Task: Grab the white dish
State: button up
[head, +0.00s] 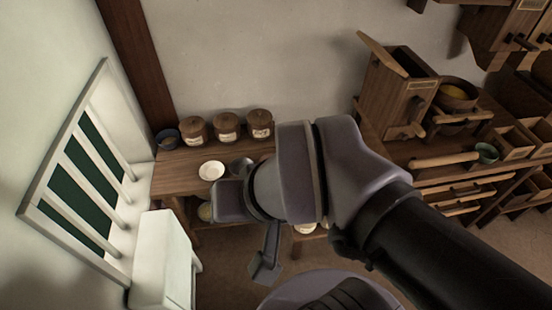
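The white dish (211,170) is a small, round, pale dish. It sits upright on the wooden table (172,180) against the back wall, left of the middle in the head view. My arm reaches in from the lower right, and its wrist is just right of and below the dish in the picture. Part of my gripper (266,262) shows below the wrist as a dark grey piece. It is apart from the dish. Its fingertips are not clear, so I cannot tell its opening.
Several brown lidded jars (227,126) and a small dark pot (167,139) stand behind the dish. A grey bowl (241,165) is right of it, partly hidden by my arm. A white cabinet (160,262) stands front left, and a wooden bench (395,150) with boxes stands right.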

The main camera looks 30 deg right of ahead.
aim_at(212, 171)
jog(key=i+l+z, duration=0.25)
jog(key=i+z, duration=0.25)
jog(key=i+l+z, duration=0.1)
jog(key=i+z, duration=0.4)
jog(key=k, duration=0.05)
